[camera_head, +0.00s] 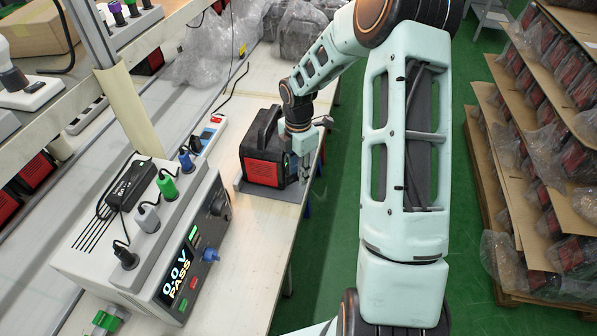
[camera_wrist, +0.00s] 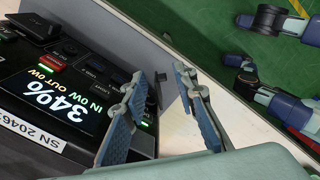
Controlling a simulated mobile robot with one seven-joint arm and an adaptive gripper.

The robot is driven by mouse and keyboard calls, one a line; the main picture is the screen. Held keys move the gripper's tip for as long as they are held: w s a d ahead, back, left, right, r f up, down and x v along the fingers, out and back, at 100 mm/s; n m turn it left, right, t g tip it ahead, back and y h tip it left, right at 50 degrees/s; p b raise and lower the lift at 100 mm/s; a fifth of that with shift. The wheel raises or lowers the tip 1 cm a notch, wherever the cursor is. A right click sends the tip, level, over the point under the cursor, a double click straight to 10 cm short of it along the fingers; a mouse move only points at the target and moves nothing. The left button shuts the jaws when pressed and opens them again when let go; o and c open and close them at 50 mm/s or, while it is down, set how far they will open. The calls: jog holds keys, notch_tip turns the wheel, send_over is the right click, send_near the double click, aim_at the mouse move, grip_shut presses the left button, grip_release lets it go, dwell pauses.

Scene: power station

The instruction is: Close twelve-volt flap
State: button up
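The power station (camera_head: 262,140) is a black box with a handle and red panels, standing on a grey plate on the bench. In the wrist view its front panel (camera_wrist: 90,68) fills the left side, with a lit display (camera_wrist: 65,98) reading 34%, IN 0W, OUT 0W. My gripper (camera_head: 304,178) is at the right side of the station. In the wrist view my gripper (camera_wrist: 160,84) is open, its two blue-padded fingers apart. A small dark piece (camera_wrist: 153,98) shows between the fingers by the panel edge; I cannot tell if it is the twelve-volt flap. The left finger hides part of the panel.
A grey tester (camera_head: 165,235) with a display reading 0.0 V PASS and several plugs stands on the bench at the left. A power strip (camera_head: 208,133) lies behind it. Stacked cardboard trays (camera_head: 550,130) stand at the right. Green floor (camera_head: 325,220) lies beyond the bench edge.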

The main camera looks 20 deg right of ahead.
notch_tip(320, 180, up, 12)
dwell(0.4)
jog(key=shift+c, duration=0.4)
